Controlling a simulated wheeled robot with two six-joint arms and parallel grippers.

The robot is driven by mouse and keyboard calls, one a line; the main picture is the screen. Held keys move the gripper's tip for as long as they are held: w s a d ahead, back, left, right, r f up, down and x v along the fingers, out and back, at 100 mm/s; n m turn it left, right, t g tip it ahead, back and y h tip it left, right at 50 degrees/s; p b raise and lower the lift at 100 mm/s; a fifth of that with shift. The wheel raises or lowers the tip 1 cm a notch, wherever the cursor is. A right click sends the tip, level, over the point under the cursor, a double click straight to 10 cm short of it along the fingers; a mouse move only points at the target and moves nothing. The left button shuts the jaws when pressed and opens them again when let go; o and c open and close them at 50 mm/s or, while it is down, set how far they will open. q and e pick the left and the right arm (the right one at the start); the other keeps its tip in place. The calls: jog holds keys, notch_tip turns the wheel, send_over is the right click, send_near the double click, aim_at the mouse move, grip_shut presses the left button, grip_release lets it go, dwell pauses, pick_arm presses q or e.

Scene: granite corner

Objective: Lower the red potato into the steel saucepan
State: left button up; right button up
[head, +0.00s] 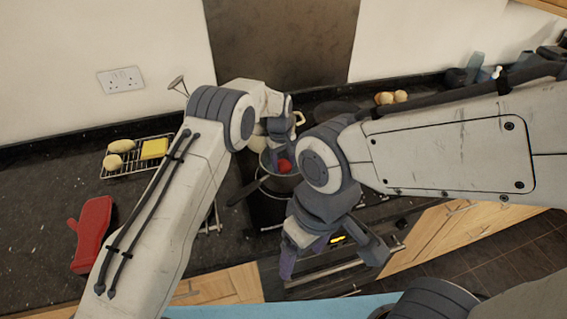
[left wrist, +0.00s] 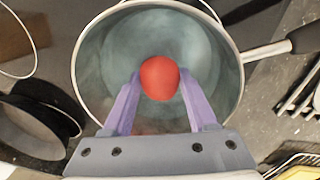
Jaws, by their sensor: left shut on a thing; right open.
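The red potato (left wrist: 160,78) is between the purple fingers of my left gripper (left wrist: 160,85), which is shut on it. The steel saucepan (left wrist: 91,62) lies around the potato in the left wrist view; its handle points right. In the head view the potato (head: 284,165) shows as a small red patch over the saucepan (head: 283,183), partly hidden by my arms. I cannot tell how far it is below or above the rim. My right gripper (head: 332,264) is open and empty, in front of the stove.
A wire rack with two pale potatoes (head: 113,162) and a yellow block (head: 154,148) stands left. A red oven mitt (head: 92,233) lies on the counter. A dark pan (left wrist: 35,135) stands beside the saucepan. Round brown items (head: 392,97) sit at the back right.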

pick_arm(q)
jog(key=shift+f+b, duration=0.85)
jog(key=shift+f, duration=0.4)
dwell(0.5)
jog(key=o, duration=1.5)
jog(key=shift+c, duration=0.2)
